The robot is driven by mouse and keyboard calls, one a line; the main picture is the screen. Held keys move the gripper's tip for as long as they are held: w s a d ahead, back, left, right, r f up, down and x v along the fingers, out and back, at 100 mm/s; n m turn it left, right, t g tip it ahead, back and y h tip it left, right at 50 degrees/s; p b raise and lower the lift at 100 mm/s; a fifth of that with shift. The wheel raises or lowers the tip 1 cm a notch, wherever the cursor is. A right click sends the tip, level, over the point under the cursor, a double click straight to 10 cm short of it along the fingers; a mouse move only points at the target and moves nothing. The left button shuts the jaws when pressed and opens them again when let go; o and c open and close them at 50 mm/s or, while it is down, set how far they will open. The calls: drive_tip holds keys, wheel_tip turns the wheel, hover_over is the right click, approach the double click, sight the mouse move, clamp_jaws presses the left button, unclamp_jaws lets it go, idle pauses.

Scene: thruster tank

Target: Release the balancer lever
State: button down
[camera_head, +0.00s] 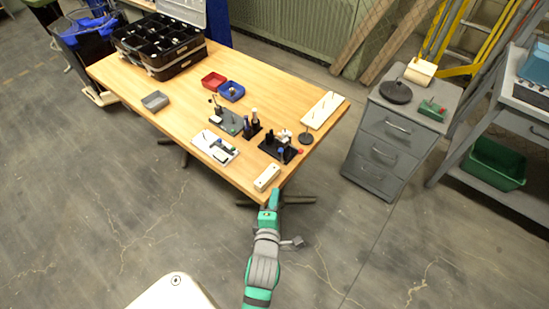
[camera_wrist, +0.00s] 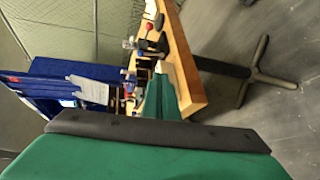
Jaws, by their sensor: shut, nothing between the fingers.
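A small black device (camera_head: 278,149) with light-coloured parts stands near the right front corner of the wooden table; a red knob (camera_head: 300,151) shows at its right side. It may carry the balancer lever, but the lever cannot be told for sure. My green gripper (camera_head: 275,193) is shut and empty at the table's near corner, in front of the device and apart from it. In the wrist view the green fingers (camera_wrist: 160,97) reach toward the table edge. A red knob (camera_wrist: 148,26) and dark fixtures (camera_wrist: 152,46) show beyond them, small and partly hidden.
The wooden table (camera_head: 185,98) also holds a cream block (camera_head: 267,177), a white plate with parts (camera_head: 215,147), a dark grey plate (camera_head: 225,121), red (camera_head: 214,80) and blue (camera_head: 231,91) trays and a black organizer (camera_head: 160,45). A grey drawer cabinet (camera_head: 385,150) stands to the right.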

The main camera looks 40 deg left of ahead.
drive_tip(key=a+n, duration=0.1)
drive_tip(key=a, duration=0.1)
drive_tip(key=a+r+n, duration=0.1)
drive_tip(key=a+n, duration=0.1)
drive_tip(key=a+n+g+y, duration=0.1)
drive_tip(key=a, duration=0.1)
drive_tip(key=shift+w+a+r+n, duration=0.15)
drive_tip(key=shift+w+r+n, duration=0.15)
drive_tip(key=shift+w+n, duration=0.1)
drive_tip(key=x, duration=0.9)
drive_tip(key=shift+w+a, duration=0.2)
drive_tip(key=shift+w, duration=0.05)
drive_tip(key=w, duration=0.1)
drive_tip(key=w+d+r, duration=0.1)
drive_tip(key=shift+w+d, duration=0.3)
drive_tip(key=shift+w, duration=0.05)
drive_tip(key=shift+w+d, duration=0.1)
drive_tip(key=shift+w, duration=0.1)
